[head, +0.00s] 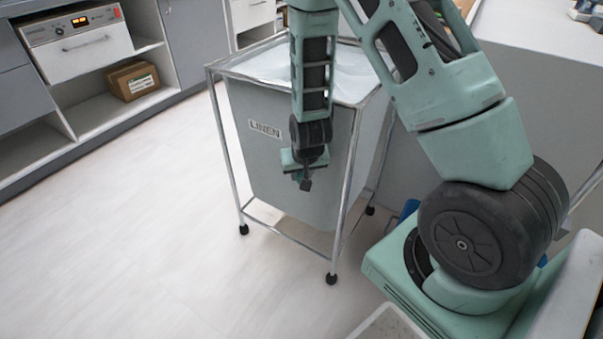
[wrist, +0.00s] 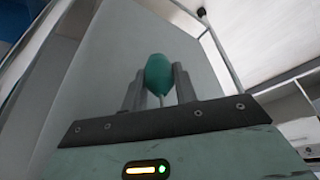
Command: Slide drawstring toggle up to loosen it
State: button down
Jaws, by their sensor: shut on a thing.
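A green rounded drawstring toggle (wrist: 158,75) sits between the two grey fingers of my gripper (wrist: 159,84) in the wrist view. The fingers touch it from both sides and are shut on it. A thin pale cord (wrist: 161,101) shows just below the toggle. In the head view my gripper (head: 306,181) points down in front of the grey linen bag (head: 258,168), which hangs in a metal frame and carries a LINEN label. The toggle cannot be made out clearly there, and most of the cord is hidden.
The wheeled metal frame (head: 223,157) surrounds the bag, with a leg close to the right of my gripper. Cabinets (head: 193,35) with open shelves and a cardboard box (head: 132,81) stand at the back left. The floor (head: 130,230) at the left is clear.

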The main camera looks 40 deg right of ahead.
jog(key=c, duration=1.1)
grip_release()
jog(key=shift+p+v, duration=2.3)
jog(key=shift+v, duration=6.35)
